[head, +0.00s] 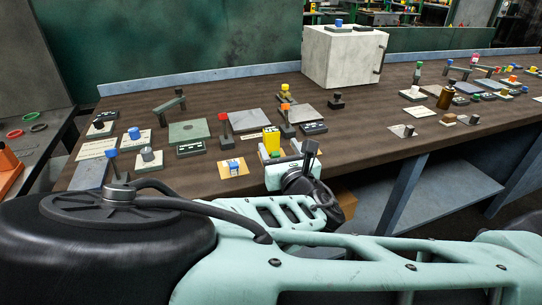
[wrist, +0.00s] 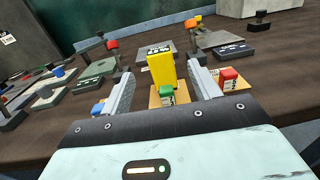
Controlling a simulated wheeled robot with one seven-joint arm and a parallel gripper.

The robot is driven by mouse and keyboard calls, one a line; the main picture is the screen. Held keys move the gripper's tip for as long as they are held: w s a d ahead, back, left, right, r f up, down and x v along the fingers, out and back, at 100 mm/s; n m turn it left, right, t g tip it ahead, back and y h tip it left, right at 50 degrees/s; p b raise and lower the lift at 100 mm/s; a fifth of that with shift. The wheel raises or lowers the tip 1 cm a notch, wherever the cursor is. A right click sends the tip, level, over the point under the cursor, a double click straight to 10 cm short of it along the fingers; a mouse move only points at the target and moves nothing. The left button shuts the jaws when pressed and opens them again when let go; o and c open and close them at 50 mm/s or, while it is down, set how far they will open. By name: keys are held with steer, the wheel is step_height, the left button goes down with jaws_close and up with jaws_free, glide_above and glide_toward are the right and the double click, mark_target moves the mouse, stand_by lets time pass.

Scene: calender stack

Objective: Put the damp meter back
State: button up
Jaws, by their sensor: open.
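A yellow upright block (head: 271,141) stands near the front edge of the brown workbench; it may be the damp meter, but I cannot read any label on it. In the wrist view the yellow block (wrist: 162,71) shows between and beyond the two grey fingers of my gripper (wrist: 160,80). The fingers are spread apart, with a gap on each side of the block. A small block with a green top (wrist: 166,92) sits on a tan plate in front of it. In the head view my gripper (head: 284,158) is partly hidden by my own wrist.
A tan plate with a red-topped block (wrist: 229,76) lies close to the right finger. A tan plate with a blue-topped block (head: 233,167) lies to the left. Red and orange levers (head: 223,117) stand behind. A white cabinet (head: 342,57) stands at the back.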

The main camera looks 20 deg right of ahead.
mark_target(273, 135)
steer(key=shift+w+p, duration=0.45)
steer(key=shift+w, duration=0.25)
steer(key=shift+w+d+p, duration=0.2)
steer(key=shift+w+p, duration=0.2)
steer(key=shift+w, duration=2.8)
steer(key=c, duration=1.3)
steer(key=shift+r, duration=0.1)
